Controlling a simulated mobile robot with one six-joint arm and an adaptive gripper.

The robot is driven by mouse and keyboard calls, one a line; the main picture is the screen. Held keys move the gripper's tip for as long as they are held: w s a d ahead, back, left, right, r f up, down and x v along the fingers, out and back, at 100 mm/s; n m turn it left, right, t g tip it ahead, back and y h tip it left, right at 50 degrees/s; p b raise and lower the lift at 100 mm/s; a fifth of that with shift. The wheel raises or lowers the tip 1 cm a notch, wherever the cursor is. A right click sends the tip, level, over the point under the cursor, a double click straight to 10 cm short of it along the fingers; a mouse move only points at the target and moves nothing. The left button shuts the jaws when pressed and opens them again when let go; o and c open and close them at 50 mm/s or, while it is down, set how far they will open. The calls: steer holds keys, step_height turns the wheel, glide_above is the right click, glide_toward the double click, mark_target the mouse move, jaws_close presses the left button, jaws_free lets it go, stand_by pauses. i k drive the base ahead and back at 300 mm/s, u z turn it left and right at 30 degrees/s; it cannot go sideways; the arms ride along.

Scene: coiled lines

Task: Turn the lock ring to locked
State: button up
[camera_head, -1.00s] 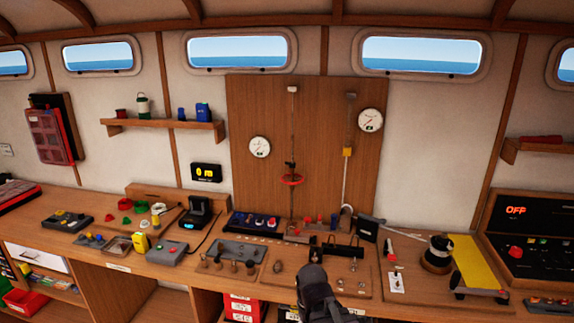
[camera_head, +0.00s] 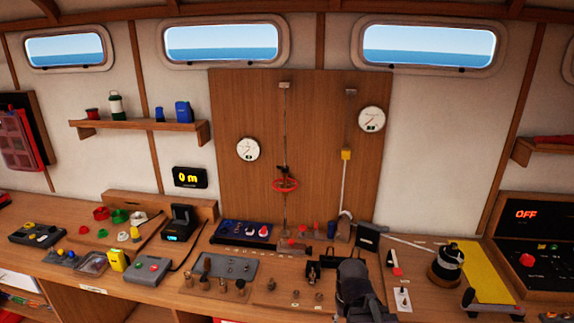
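My gripper (camera_head: 357,285) is a dark shape at the bottom, right of centre, over the front of the bench; its fingers cannot be made out. No part is clearly marked as the lock ring. A red ring-like part (camera_head: 285,185) sits around a thin vertical rod on the wooden back panel (camera_head: 318,120), well above my gripper and apart from it. Small metal fittings (camera_head: 240,284) stand on the bench to the left of my gripper, and a black bracket (camera_head: 325,262) stands behind it. Which of these carries a lock ring is too small to tell.
A black spool (camera_head: 446,263) and a yellow strip (camera_head: 481,270) lie to the right. A grey plate (camera_head: 232,267), a blue switch box (camera_head: 241,233) and a grey button box (camera_head: 148,270) stand to the left. The air before the panel is clear.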

mark_target(286, 170)
steer(key=z, duration=0.05)
steer(key=i, duration=0.9)
steer(key=u, duration=0.45)
